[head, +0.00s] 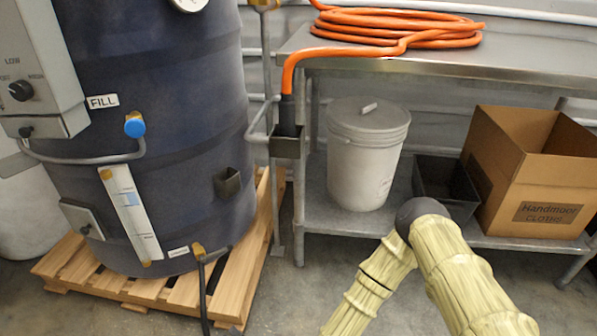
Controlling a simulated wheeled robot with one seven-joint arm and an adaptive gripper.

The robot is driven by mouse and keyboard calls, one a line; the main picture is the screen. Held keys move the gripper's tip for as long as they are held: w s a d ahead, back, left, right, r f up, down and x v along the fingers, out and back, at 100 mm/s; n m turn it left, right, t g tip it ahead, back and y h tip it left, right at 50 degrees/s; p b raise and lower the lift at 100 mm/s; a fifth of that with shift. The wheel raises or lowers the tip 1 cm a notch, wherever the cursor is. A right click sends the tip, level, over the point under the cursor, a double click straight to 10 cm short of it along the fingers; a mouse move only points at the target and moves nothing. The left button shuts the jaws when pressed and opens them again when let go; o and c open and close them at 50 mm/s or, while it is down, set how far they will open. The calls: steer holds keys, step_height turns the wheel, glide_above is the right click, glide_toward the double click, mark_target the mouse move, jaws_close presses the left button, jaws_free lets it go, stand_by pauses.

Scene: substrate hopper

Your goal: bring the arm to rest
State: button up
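My arm shows at the lower right of the head view, in a pale yellow ribbed cover. Two of its links meet at a dark rounded joint in front of the shelf. Both links run down out of the bottom of the picture. My gripper is not in view, so I cannot see whether it holds anything.
A dark drum (170,190) stands on a wooden pallet (75,265) at left. A steel table (480,62) bears a coiled orange hose (400,22). Its lower shelf (325,215) holds a white lidded bucket (365,165), a black bin (447,185) and a cardboard box (530,170).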

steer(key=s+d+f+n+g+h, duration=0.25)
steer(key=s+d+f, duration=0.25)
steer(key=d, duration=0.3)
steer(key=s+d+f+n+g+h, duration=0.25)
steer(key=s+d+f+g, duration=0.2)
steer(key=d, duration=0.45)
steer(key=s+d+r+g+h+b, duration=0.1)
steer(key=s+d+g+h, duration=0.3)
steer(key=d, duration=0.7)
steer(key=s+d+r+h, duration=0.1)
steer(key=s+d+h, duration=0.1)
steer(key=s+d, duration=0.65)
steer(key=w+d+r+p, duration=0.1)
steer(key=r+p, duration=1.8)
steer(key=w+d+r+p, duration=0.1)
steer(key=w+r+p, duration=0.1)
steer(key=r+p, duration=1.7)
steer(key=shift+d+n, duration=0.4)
